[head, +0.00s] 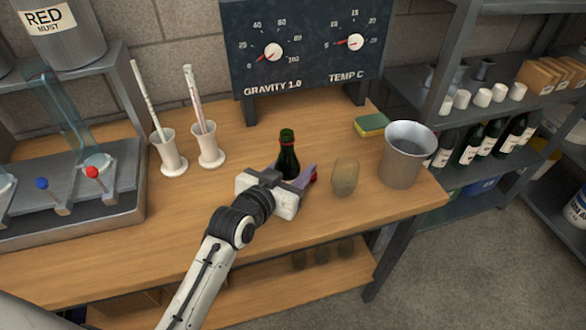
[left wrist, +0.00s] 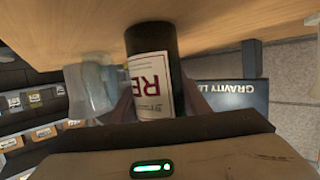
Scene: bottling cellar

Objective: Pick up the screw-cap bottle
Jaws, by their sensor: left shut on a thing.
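A dark green bottle (head: 287,158) with a red band at its neck stands upright near the middle of the wooden bench. My left gripper (head: 289,184) is shut on it, around its body, and hides the lower part in the head view. In the left wrist view, which is upside down, the bottle (left wrist: 155,72) shows a pale label with red letters "RE" between my fingers. Its base is at or very near the bench top; I cannot tell whether it touches. My right gripper is not in view.
A cloudy tumbler (head: 345,177) stands close right of my left gripper, with a metal beaker (head: 405,155) beyond it. A sponge (head: 371,125) lies behind. Two white cylinders (head: 170,153) (head: 209,147) holding rods stand to the left. A gauge board (head: 305,50) stands at the back.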

